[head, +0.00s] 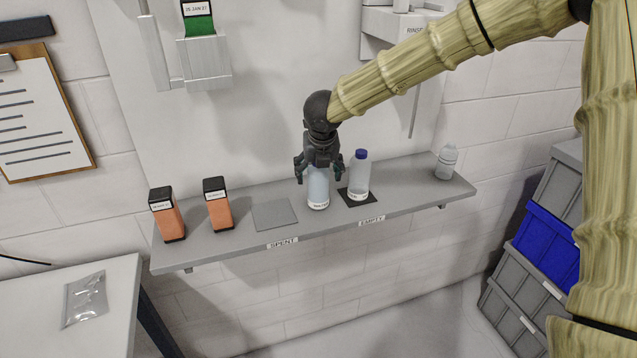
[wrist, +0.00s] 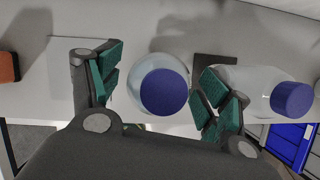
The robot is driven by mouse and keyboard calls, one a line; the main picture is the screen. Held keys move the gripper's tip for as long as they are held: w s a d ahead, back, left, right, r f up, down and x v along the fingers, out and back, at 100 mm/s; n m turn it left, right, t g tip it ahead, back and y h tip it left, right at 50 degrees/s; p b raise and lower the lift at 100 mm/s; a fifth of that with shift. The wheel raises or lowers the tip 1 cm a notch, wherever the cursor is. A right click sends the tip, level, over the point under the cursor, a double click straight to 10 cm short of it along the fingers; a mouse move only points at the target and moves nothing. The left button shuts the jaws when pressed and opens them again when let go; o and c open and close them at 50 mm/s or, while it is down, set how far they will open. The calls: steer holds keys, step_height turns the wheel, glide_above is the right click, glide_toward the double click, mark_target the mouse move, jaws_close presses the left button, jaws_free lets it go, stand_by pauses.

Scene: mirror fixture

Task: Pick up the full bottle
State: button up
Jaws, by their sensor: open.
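A bottle (head: 318,190) with a pale blue body and a white label stands upright on the grey shelf. Its blue cap (wrist: 163,92) shows from above in the wrist view; in the head view my gripper hides its top. A second bottle (head: 359,180), clear-looking with a blue cap, stands just right of it on a dark pad above the EMPTY label. It also shows at the right in the wrist view (wrist: 255,92). My gripper (head: 320,173) points down over the pale blue bottle. Its green-padded fingers (wrist: 160,90) are open, one on each side, with visible gaps to the cap.
The shelf (head: 240,237) holds two orange, black-topped packs (head: 167,216) (head: 218,204) at left, a bare grey pad (head: 274,213) above the SPENT label, and a capless clear bottle (head: 446,162) at right. The second bottle is close to my right finger. A wall stands behind.

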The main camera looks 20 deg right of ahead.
steer(key=c, duration=1.2)
steer(key=shift+r, duration=0.1)
steer(key=shift+c, duration=1.4)
